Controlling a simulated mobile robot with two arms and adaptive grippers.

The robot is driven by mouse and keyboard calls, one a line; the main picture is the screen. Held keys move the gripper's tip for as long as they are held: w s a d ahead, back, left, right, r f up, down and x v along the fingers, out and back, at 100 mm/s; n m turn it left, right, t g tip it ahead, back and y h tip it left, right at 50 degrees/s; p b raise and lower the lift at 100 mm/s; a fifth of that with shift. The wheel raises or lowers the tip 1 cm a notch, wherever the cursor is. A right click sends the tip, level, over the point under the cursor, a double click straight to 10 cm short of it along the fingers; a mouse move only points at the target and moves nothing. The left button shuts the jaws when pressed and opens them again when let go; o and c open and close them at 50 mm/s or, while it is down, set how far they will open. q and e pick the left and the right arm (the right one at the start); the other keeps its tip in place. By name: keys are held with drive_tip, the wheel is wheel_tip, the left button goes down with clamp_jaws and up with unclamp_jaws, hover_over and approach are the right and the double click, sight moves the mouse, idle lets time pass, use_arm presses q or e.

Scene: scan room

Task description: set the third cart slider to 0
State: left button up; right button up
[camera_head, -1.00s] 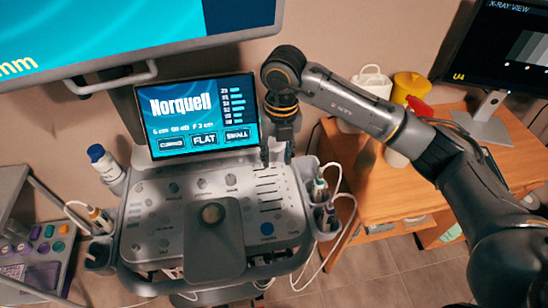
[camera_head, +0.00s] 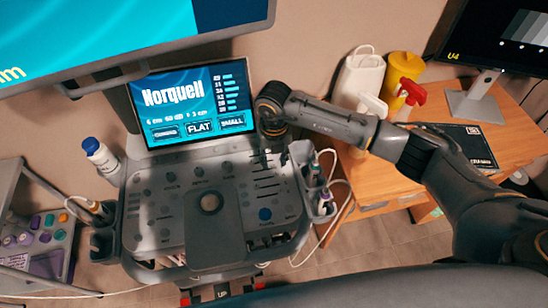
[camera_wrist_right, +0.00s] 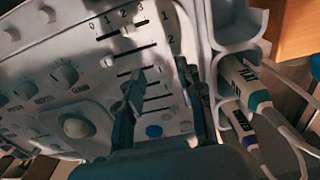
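The ultrasound cart's control panel (camera_head: 160,190) carries a column of slider slots (camera_head: 266,187) on its right part. In the right wrist view the slots run below a printed scale from 0 at left to 3 at right. The top slider (camera_wrist_right: 127,29) shows a small pale knob. The third slot (camera_wrist_right: 146,69) passes by the tip of one finger, and its knob cannot be made out. My right gripper (camera_head: 268,152) is over the upper end of the slots. In the wrist view its fingers (camera_wrist_right: 160,72) are apart with nothing between them. My left gripper is not in view.
The cart screen (camera_head: 195,105) stands behind the panel. Probes in holders (camera_wrist_right: 240,100) line the panel's right edge. Round knobs (camera_wrist_right: 65,75) lie left of the slots. A wooden desk (camera_head: 375,180) with bottles is at right, and a white bottle (camera_head: 100,155) is at left.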

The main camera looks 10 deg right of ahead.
drive_tip(key=shift+f, duration=0.7)
clamp_jaws()
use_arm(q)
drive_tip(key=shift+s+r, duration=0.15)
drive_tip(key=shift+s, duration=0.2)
